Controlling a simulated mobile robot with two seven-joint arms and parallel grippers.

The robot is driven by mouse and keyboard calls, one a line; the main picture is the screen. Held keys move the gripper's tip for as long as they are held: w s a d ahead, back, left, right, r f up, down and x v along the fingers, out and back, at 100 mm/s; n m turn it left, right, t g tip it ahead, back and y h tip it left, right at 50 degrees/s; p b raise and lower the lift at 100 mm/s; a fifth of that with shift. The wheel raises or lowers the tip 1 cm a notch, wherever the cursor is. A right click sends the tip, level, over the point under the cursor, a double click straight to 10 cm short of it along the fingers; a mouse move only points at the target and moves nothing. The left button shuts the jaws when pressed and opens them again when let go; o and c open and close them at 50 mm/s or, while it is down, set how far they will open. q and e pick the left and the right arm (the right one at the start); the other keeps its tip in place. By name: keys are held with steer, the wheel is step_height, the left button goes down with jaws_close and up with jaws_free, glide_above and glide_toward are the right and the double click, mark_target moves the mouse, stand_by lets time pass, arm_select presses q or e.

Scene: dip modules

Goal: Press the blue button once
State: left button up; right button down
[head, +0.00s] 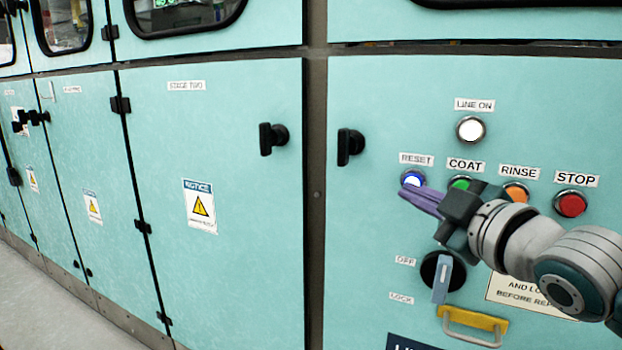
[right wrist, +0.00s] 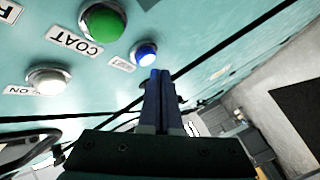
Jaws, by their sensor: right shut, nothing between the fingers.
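The blue button (head: 412,178) sits under the RESET label on the teal panel. My right gripper (head: 404,193) is shut and empty, its purple-looking fingers pointing left with the tips just at the lower edge of the blue button. In the right wrist view the blue button (right wrist: 145,54) shows just beyond and left of the closed fingertips (right wrist: 160,73). I cannot tell whether the tips touch it. My left gripper is not in view.
The green COAT button (head: 460,183) is partly behind my gripper; the orange RINSE button (head: 516,192) and red STOP button (head: 570,204) are further right. A white LINE ON lamp (head: 470,129) is above. A rotary switch (head: 442,272) and yellow handle (head: 472,322) are below.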

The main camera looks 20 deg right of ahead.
steer(key=shift+w+d, duration=0.1)
steer(key=shift+d, duration=0.05)
steer(key=shift+w+d, duration=0.2)
